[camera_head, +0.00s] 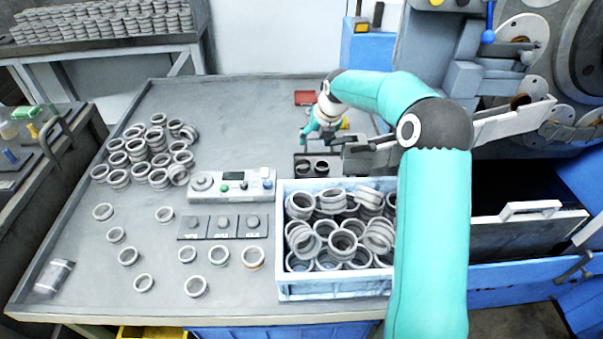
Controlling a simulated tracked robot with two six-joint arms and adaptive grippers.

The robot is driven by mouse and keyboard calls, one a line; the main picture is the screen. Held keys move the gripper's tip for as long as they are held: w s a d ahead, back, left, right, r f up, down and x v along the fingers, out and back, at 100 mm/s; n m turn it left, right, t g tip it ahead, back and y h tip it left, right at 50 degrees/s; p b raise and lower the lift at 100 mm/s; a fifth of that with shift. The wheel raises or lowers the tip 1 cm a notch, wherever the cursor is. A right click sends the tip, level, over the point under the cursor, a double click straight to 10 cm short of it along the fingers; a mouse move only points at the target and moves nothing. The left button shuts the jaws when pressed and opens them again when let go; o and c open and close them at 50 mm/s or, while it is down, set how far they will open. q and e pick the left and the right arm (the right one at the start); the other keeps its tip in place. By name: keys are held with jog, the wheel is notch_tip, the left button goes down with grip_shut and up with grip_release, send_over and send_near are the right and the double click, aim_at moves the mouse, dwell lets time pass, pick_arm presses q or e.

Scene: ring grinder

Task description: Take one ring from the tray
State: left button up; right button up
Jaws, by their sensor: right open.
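A light blue tray (335,289) stands at the front right of the table, heaped with several grey metal rings (343,241). The rings lie at mixed tilts. My right arm reaches in from the lower right and covers the tray's right end. My right gripper (316,132) is beyond the tray's far side, above the back of the table. It is open, with no ring seen in it. Just in front of it, a small dark holder (303,158) carries dark rings (312,168). My left gripper is not in view.
A control box (232,185) with buttons and three dark labelled plates (222,227) are left of the tray. A pile of rings (150,155) and loose rings cover the table's left. A grinding machine (480,80) stands at right. The table's back middle (230,110) is clear.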

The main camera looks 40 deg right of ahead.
aim_at(305, 163)
jog(key=p+x, duration=0.1)
jog(key=x, duration=1)
jog(key=shift+f, duration=0.3)
jog(key=shift+p+x, duration=0.65)
jog(key=shift+x, duration=1.95)
jog(key=shift+a, duration=0.1)
jog(key=shift+f, duration=0.1)
